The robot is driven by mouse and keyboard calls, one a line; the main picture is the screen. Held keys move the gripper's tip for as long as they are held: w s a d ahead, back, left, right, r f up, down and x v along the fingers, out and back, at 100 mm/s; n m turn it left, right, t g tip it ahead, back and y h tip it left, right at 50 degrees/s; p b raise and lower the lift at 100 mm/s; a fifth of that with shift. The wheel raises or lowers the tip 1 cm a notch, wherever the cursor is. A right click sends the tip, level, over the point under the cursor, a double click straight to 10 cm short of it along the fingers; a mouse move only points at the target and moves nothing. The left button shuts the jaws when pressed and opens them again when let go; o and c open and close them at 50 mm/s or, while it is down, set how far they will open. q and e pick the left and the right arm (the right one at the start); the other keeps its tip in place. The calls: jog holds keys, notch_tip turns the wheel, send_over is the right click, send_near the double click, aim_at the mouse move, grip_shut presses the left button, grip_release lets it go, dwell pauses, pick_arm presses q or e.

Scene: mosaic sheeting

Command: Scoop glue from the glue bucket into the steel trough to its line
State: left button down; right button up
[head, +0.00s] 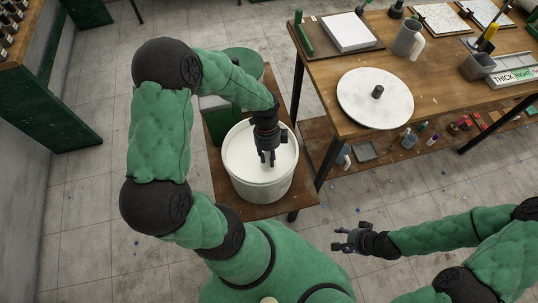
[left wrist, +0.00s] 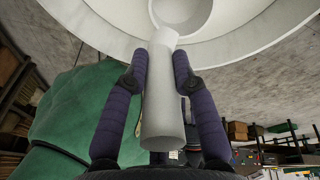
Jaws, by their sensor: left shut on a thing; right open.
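The white glue bucket (head: 262,187) stands on a low wooden stand, with pale glue (head: 240,150) inside. My left gripper (head: 267,157) points down over the bucket's mouth. In the left wrist view its fingers (left wrist: 160,82) are shut around the pale grey handle of a scoop (left wrist: 164,105). The scoop's round bowl is partly cut off at the top of that view, within the bucket's pale rim (left wrist: 95,25). I cannot tell whether the bowl holds glue. A grey trough-like tray (head: 510,62) sits at the table's right, behind a "THICK RIGHT" label; its line is unclear. My right gripper (head: 346,240) is open and empty above the floor.
The wooden table (head: 450,98) holds a round white disc (head: 374,97), a grey jug (head: 408,40), a white slab (head: 348,31) and a grey box (head: 478,67) with a yellow-handled tool. A shelf with small items runs below. A green lid-like disc (head: 243,61) lies behind the bucket.

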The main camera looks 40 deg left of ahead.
pick_arm(q)
jog(key=shift+f, duration=0.2)
jog(key=shift+r, duration=0.15)
jog(key=shift+t+y, duration=0.5)
jog(key=shift+t, duration=0.1)
jog(key=shift+r+p, duration=1.65)
jog(key=shift+r, duration=1.05)
jog(key=shift+t+y, duration=0.4)
jog(key=shift+t, duration=0.1)
jog(key=shift+r+p, duration=1.05)
jog(key=shift+r, duration=1.45)
jog(key=shift+r+p, duration=0.35)
jog(key=shift+r, duration=0.85)
